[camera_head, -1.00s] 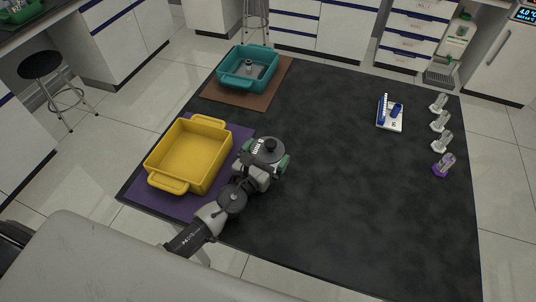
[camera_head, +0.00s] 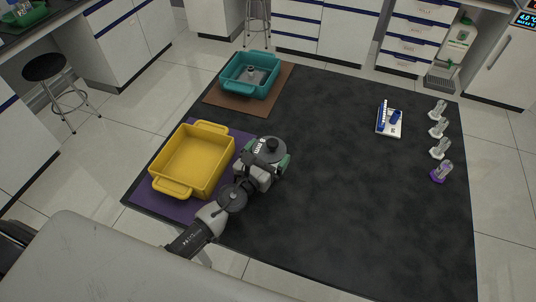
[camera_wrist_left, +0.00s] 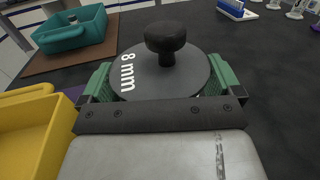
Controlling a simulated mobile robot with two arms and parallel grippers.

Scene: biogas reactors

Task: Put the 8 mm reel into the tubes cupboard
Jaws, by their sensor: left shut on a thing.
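The 8 mm reel (camera_wrist_left: 150,80) is a dark grey disc with a black knob and white "8 mm" lettering. It sits between the green fingers of my left gripper (camera_wrist_left: 160,85), which is shut on it. In the head view the reel (camera_head: 266,148) and my left gripper (camera_head: 264,160) are over the black table, just right of the yellow tray. I cannot tell whether the reel touches the table. I cannot make out which cupboard is the tubes cupboard; white cupboards (camera_head: 342,32) stand beyond the table. My right gripper is not in view.
A yellow tray (camera_head: 172,188) stands on a purple mat (camera_head: 150,203). A teal tray (camera_head: 236,89) with something grey inside stands on a brown mat (camera_head: 217,104). A blue-and-white rack (camera_head: 389,129) and several clear vessels (camera_head: 440,148) stand on the right. The table's middle is clear.

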